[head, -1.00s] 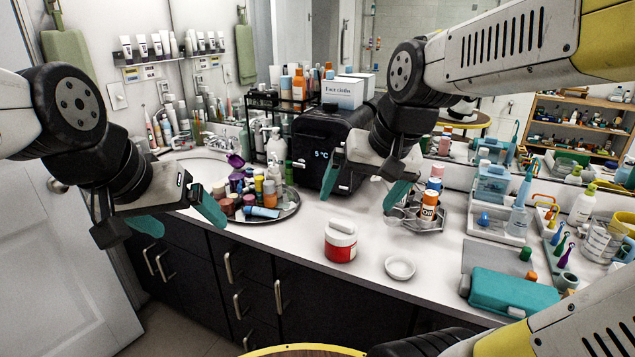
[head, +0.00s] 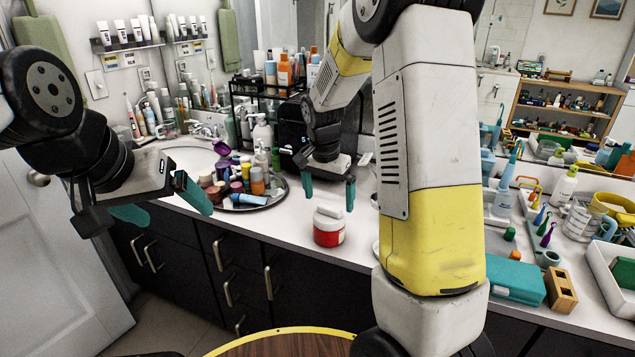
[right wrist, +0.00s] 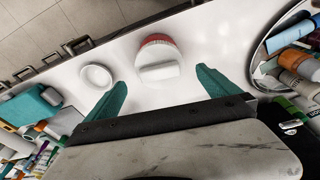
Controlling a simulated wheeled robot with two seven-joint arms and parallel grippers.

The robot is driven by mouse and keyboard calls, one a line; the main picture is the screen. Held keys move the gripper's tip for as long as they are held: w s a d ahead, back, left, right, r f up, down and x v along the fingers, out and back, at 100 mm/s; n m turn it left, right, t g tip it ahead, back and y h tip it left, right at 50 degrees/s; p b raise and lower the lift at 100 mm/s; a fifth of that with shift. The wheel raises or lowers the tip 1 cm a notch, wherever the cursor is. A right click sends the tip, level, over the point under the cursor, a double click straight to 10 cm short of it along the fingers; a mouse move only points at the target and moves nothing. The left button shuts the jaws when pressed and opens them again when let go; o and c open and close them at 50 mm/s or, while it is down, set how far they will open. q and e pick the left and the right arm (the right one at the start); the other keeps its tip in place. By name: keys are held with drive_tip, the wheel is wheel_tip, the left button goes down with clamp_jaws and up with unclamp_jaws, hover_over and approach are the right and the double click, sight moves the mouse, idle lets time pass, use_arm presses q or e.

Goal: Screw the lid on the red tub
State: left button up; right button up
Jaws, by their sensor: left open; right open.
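The red tub (head: 328,237) stands upright on the white counter, with a white upper part. A white rounded bar-like piece (right wrist: 160,71) lies across its top in the right wrist view. A shallow white round piece, which looks like the lid (right wrist: 97,77), lies flat on the counter beside the tub; in the head view my right arm hides nearly all of it. My right gripper (head: 328,192) is open, pointing down above the tub and apart from it, its fingers on either side in the picture. My left gripper (head: 162,204) is open and empty, left of the counter's front edge.
A round tray (head: 250,198) crowded with bottles and jars stands left of the tub. A dark box-shaped appliance (head: 292,130) stands behind. A teal case (head: 515,282) and a wooden block (head: 560,288) lie right.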

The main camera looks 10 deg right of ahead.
sight(329, 207)
drive_tip(key=f, duration=0.4)
drive_tip(key=shift+w+d+f, duration=0.25)
drive_tip(key=shift+w+f, duration=0.05)
drive_tip(key=shift+f, duration=0.1)
drive_tip(key=c, duration=1.5)
drive_tip(key=m, duration=0.4)
drive_tip(key=shift+m+g, duration=0.3)
drive_tip(key=shift+m, duration=0.3)
drive_tip(key=m, duration=0.4)
drive_tip(key=shift+g+h, duration=0.3)
drive_tip(key=shift+g, duration=0.1)
